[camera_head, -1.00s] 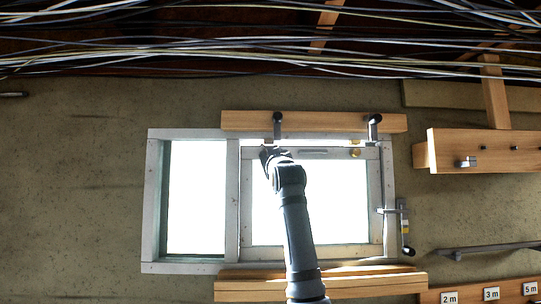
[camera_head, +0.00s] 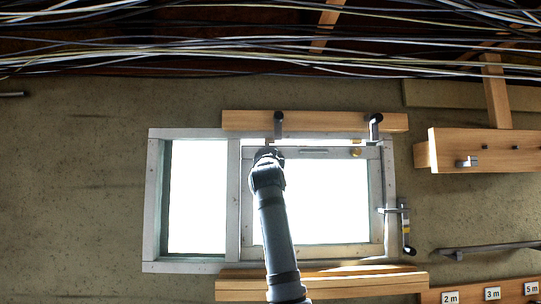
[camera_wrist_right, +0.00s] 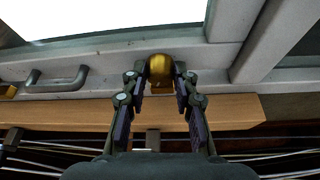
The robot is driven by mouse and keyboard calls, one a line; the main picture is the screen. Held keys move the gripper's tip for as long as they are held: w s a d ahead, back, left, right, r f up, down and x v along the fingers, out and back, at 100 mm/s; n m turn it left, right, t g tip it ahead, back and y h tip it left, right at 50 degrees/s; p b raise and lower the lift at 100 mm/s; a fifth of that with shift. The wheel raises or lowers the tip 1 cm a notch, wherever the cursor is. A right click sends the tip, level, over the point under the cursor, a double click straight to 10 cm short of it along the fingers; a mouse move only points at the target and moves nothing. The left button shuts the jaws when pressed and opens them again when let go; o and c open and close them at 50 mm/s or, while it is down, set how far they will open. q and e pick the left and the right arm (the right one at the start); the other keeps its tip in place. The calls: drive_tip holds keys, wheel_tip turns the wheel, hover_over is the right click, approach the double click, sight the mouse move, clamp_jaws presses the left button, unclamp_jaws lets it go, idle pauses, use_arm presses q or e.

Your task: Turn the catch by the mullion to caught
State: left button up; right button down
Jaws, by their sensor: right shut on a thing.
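The catch by the mullion is a rounded brass piece (camera_wrist_right: 161,70) on the window frame, seen in the right wrist view. My right gripper (camera_wrist_right: 161,72) is shut on it, one fingertip at each side. In the head view my right gripper (camera_head: 267,153) covers most of this catch at the sash's upper left corner. The mullion (camera_head: 232,200) is the pale upright bar just left of it. A second brass catch (camera_head: 356,152) sits at the sash's upper right. My left gripper is not in view.
A grey pull handle (camera_wrist_right: 57,82) lies along the sash's top rail between the catches. Dark brackets (camera_head: 375,127) hang from the wooden rail (camera_head: 320,121) above. A lever latch (camera_head: 405,228) stands on the right jamb. Cables (camera_head: 270,50) run across the top.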

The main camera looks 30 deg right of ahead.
drive_tip(key=shift+a+r+m+g+h+p, duration=0.15)
drive_tip(key=shift+m+g+h+p, duration=0.3)
drive_tip(key=shift+m, duration=0.9)
drive_tip(key=shift+r+m+g+h+p, duration=0.1)
drive_tip(key=shift+m+g+h+p, duration=0.15)
drive_tip(key=shift+m+g+h, duration=0.75)
drive_tip(key=shift+m+t+y, duration=0.35)
drive_tip(key=shift+m, duration=0.2)
drive_tip(key=c, duration=1)
unclamp_jaws()
drive_tip(key=shift+c, duration=0.2)
drive_tip(key=shift+s, duration=0.1)
drive_tip(key=shift+f, duration=0.1)
drive_tip(key=v, duration=1.2)
